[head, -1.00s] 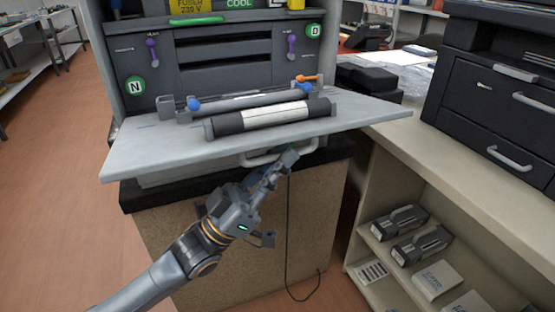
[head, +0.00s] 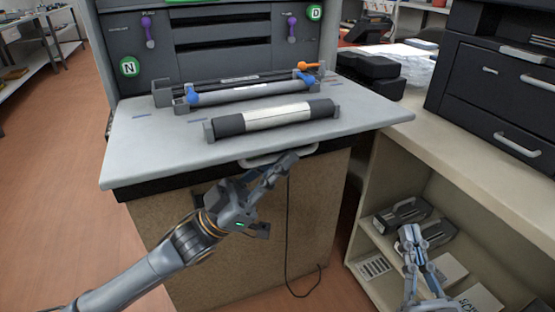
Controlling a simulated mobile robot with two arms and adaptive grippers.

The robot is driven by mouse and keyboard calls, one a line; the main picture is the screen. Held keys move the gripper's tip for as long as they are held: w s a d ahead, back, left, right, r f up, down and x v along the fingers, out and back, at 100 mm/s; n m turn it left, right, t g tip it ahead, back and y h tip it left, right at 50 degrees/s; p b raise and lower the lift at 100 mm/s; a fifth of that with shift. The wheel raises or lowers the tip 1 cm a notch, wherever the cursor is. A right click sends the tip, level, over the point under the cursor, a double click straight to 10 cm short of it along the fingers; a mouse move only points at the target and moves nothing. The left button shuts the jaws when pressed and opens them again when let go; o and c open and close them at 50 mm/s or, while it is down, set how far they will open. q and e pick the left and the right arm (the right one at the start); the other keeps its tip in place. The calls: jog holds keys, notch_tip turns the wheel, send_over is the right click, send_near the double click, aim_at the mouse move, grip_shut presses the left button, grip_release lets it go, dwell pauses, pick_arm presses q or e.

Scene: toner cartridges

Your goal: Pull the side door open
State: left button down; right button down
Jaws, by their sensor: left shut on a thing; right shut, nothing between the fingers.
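The side door (head: 135,160) is a light grey panel. It lies folded out, close to level, from the dark front of the machine. A pale bar handle (head: 277,158) shows under its front edge. A dark roller with a white band (head: 277,116) and a longer grey unit with blue and orange ends (head: 245,94) show above the panel. My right gripper (head: 408,234) is shut and empty, in front of the lower shelf at right.
The machine stands on a brown cabinet (head: 235,235) with a black top. A hanging cable (head: 287,230) runs down its front. At right, a beige counter (head: 470,160) holds a black printer (head: 490,100); its shelf holds cartridges (head: 400,212) and boxes. Floor at left is clear.

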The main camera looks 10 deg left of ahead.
pick_arm(q)
jog(key=shift+w, duration=0.1)
jog(key=c, duration=1.7)
grip_release()
jog(key=shift+c, duration=0.2)
jog(key=shift+o, duration=0.2)
jog(key=shift+d, duration=0.1)
jog(key=shift+f, duration=0.1)
jog(key=v, duration=1.2)
